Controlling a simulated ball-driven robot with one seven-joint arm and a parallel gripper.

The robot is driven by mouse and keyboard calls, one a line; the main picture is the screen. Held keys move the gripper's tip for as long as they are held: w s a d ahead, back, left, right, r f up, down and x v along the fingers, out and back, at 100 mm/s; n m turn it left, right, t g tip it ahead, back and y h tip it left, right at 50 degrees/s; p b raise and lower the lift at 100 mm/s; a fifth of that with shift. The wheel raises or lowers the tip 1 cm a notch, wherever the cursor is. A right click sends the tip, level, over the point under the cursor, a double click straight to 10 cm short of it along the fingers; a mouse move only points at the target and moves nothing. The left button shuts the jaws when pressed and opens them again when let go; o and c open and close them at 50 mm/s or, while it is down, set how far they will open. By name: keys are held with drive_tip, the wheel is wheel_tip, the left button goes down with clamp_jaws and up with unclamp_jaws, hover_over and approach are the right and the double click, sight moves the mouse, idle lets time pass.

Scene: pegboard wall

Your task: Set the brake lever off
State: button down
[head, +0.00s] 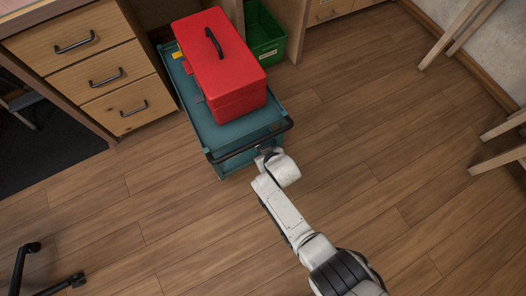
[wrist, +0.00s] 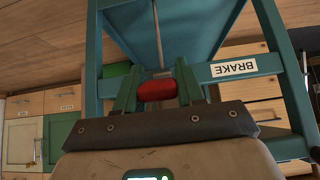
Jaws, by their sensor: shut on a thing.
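The teal cart (head: 200,120) stands on the wood floor in the head view, with its black handle bar (head: 255,142) at the near end. My gripper (head: 264,154) is at that near end, just below the handle bar. In the wrist view my gripper (wrist: 158,92) is shut on the red grip of the brake lever (wrist: 157,90). A white label reading BRAKE (wrist: 234,68) is on the teal crossbar to its right. A thin rod rises behind the red grip. The lever is hidden in the head view, and I cannot tell its setting.
A red toolbox (head: 222,65) sits on the cart. A green crate (head: 264,35) stands behind it. Wooden drawers (head: 95,70) are at the left, and black chair legs (head: 45,275) at the lower left. The floor to the right is clear up to wooden legs (head: 500,140).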

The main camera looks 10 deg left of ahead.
idle(0.3)
drive_tip(key=c, duration=0.8)
unclamp_jaws()
drive_tip(key=shift+o, duration=0.2)
drive_tip(key=p+v, duration=0.7)
drive_tip(key=v, duration=0.4)
drive_tip(key=shift+f, duration=0.1)
